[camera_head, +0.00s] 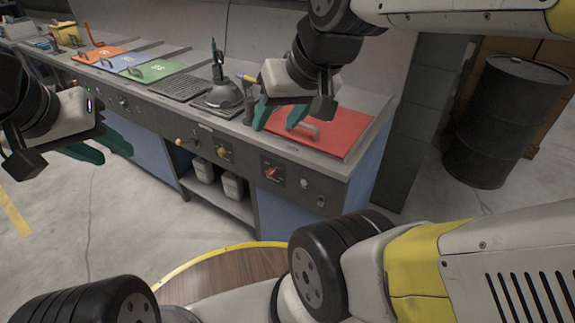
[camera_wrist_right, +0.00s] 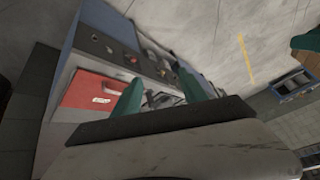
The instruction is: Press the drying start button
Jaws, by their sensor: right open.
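The front panel (camera_head: 292,185) under the red lid carries a red switch (camera_head: 272,172), a small pale round button (camera_head: 304,183) and a dark knob (camera_head: 320,201). Which one is the drying start button cannot be told. The panel also shows in the right wrist view (camera_wrist_right: 110,48), with small controls. My right gripper (camera_head: 280,116) is open and empty above the counter at the red lid's left edge, above and behind the panel. Its two green fingers show apart in the right wrist view (camera_wrist_right: 163,88). My left gripper (camera_head: 112,152) is open and empty at the left, in front of the counter.
The red lid (camera_head: 338,138) has a grey handle. A dark dome-shaped item (camera_head: 222,95), a black grid (camera_head: 182,86) and green (camera_head: 160,70), blue and orange lids lie along the counter. Valve handles (camera_head: 222,151) stick out in front. A black barrel (camera_head: 505,120) stands at the right.

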